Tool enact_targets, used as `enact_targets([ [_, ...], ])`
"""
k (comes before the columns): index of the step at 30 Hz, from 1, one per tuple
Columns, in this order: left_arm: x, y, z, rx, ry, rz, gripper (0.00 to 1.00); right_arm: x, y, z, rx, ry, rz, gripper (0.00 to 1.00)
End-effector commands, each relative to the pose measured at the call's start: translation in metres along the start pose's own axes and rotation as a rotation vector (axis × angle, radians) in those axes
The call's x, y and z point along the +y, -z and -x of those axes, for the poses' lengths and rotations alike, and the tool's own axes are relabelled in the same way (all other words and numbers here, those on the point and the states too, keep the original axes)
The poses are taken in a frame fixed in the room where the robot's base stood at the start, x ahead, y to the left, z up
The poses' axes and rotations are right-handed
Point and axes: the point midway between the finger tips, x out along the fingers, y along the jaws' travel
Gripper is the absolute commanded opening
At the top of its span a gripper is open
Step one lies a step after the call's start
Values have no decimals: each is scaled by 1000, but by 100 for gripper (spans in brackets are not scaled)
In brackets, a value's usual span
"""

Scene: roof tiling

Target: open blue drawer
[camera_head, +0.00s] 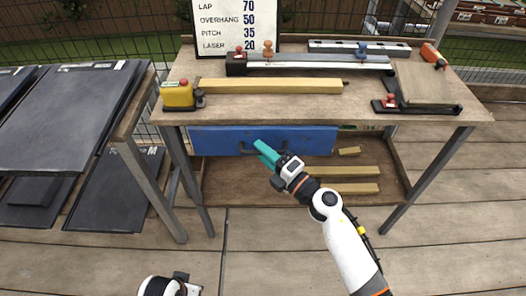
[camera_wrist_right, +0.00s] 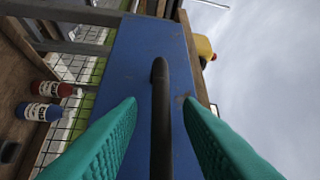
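The blue drawer (camera_head: 215,139) sits under the workbench top, and its front looks flush with the frame. Its dark bar handle (camera_head: 248,151) is partly behind my right gripper (camera_head: 263,153). In the right wrist view the blue front (camera_wrist_right: 133,60) fills the middle, and the black handle (camera_wrist_right: 160,110) runs upright in the picture between two green fingers. My right gripper is open there (camera_wrist_right: 160,104), with one finger on each side of the handle and visible gaps to it. My left gripper is not in view; only a white part of my left arm shows at the bottom.
The workbench (camera_head: 300,107) carries a yellow tape measure (camera_head: 178,95), a wooden batten (camera_head: 270,86) and other tools. Wood pieces lie on the lower shelf (camera_head: 245,185). Dark tiles (camera_head: 70,115) are stacked on a stand at left. The deck in front is clear.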

Motion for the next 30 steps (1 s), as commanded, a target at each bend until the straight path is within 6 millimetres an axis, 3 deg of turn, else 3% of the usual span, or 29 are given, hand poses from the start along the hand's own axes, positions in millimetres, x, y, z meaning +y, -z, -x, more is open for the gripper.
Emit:
enact_targets([
  [10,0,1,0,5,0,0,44,0,0,-5,0,1,0,32],
  [16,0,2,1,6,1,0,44,0,0,-5,0,0,0,1],
  [17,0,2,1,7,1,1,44,0,0,-5,0,0,0,0],
  [30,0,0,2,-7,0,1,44,-1,-4,-1,-1,-2,-1,0],
])
